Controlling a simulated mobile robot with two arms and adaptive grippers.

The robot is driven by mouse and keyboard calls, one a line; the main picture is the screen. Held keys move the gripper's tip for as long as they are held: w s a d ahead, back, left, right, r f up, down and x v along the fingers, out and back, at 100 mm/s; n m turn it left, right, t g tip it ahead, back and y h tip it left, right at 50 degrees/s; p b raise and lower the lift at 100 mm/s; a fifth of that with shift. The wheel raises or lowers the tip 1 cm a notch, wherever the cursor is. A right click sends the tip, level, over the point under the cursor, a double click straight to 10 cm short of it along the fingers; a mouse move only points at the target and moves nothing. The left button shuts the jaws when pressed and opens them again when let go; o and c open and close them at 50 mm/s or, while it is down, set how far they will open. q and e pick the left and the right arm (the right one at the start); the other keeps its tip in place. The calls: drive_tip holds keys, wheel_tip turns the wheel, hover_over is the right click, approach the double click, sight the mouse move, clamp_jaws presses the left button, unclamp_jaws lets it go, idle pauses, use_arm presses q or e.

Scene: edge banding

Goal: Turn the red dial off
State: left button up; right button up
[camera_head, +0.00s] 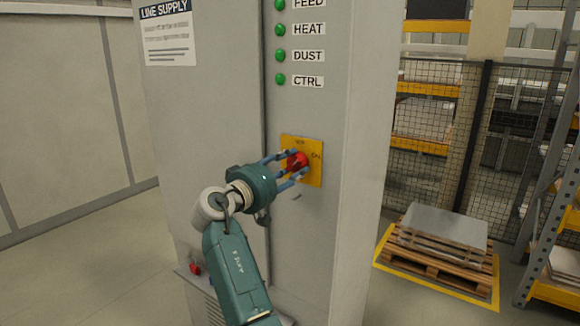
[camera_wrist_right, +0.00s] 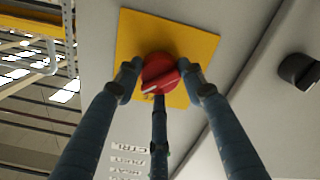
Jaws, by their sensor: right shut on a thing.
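The red dial (camera_head: 297,161) sits on a yellow square plate (camera_head: 315,173) on the front of a grey cabinet, with ON lettered at the plate's right. My right gripper (camera_head: 292,165) is at the dial, its fingers around it. In the right wrist view the red dial (camera_wrist_right: 159,73) lies between the fingertips of the right gripper (camera_wrist_right: 160,80), against the yellow plate (camera_wrist_right: 190,40). The fingers are shut on the dial. A pale mark shows on the dial's lower left there. My left gripper is not in view.
The grey cabinet (camera_head: 360,120) carries green lamps (camera_head: 280,56) labelled FEED, HEAT, DUST and CTRL above the dial. A black knob (camera_wrist_right: 299,71) shows at the right in the wrist view. A pallet (camera_head: 440,250) and mesh fence stand at the right. Open floor lies at the left.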

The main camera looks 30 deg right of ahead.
drive_tip(key=n+p, duration=0.1)
drive_tip(key=n, duration=0.1)
drive_tip(key=n+p, duration=0.1)
drive_tip(key=n, duration=0.1)
drive_tip(key=shift+s+d+f+n, duration=0.1)
drive_tip(key=shift+f+n, duration=0.05)
drive_tip(key=shift+n, duration=0.15)
drive_tip(key=shift+n+p, duration=1.3)
drive_tip(key=shift+n, duration=1)
drive_tip(key=o, duration=1.2)
drive_tip(key=shift+d, duration=0.1)
drive_tip(key=shift+s+d, duration=0.1)
drive_tip(key=shift+d, duration=0.05)
